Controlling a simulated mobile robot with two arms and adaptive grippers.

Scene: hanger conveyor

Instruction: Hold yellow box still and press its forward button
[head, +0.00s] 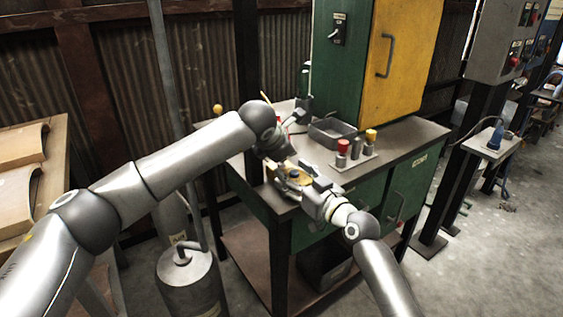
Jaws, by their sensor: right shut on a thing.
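The yellow box (286,181) is small in the head view, near the front left edge of the workbench, with a dark part on its top. My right gripper (299,183) is shut on it from the front right and covers part of it. My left gripper (283,160) is just behind and above the box, pointing down toward it. Its fingers are small and partly hidden, so I cannot tell whether they are open or whether they touch the box. The forward button cannot be made out.
The workbench (414,137) carries a grey tray (332,133) and a stand with red and yellow knobs (355,160). A green cabinet with a yellow door (398,60) rises behind. A grey cylinder (190,282) stands on the floor at left. Control panels on posts are at right.

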